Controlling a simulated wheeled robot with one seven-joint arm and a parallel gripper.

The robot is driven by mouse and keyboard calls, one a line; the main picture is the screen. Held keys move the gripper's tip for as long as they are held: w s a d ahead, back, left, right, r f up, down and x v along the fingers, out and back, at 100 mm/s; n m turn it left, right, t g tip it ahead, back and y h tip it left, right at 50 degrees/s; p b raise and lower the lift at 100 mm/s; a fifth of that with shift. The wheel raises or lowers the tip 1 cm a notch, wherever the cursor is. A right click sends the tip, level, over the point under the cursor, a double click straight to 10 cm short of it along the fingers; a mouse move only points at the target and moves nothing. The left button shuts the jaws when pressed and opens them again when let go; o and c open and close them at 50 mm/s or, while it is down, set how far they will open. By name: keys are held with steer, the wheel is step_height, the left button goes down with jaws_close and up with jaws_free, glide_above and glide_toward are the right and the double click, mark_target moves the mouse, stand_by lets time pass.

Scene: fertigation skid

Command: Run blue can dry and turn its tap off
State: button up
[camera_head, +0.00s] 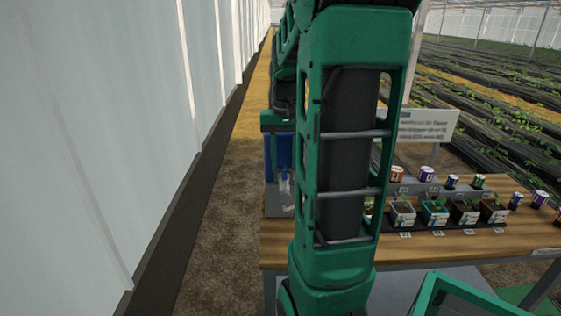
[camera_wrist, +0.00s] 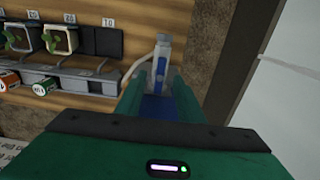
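The blue can (camera_head: 279,152) stands at the left end of the wooden bench in the head view, partly hidden behind my arm. A small pale, clear-looking fitting (camera_head: 284,184) shows low on its front; its tap setting is too small to read. In the wrist view, my gripper (camera_wrist: 158,88) has its two green fingers apart. A blue surface (camera_wrist: 158,108) shows between them, probably the can. Just beyond the fingertips is a pale grey and blue fitting (camera_wrist: 161,62) with a whitish hose (camera_wrist: 137,68). I cannot tell whether the fingers touch anything.
Several potted seedlings (camera_head: 436,212) stand in a row on the wooden bench (camera_head: 440,246), with small cans (camera_head: 427,174) behind them. A white sign (camera_head: 428,126) stands at the back. The greenhouse wall (camera_head: 110,110) is at the left, with a bare soil path (camera_head: 215,230) beside it.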

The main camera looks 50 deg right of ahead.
mark_target(284, 170)
steer(key=shift+f, duration=2.05)
steer(key=shift+c, duration=0.6)
jaws_close()
steer(key=shift+o, duration=0.6)
jaws_free()
steer(key=shift+f, duration=0.25)
jaws_close()
jaws_free()
steer(key=shift+f, duration=0.25)
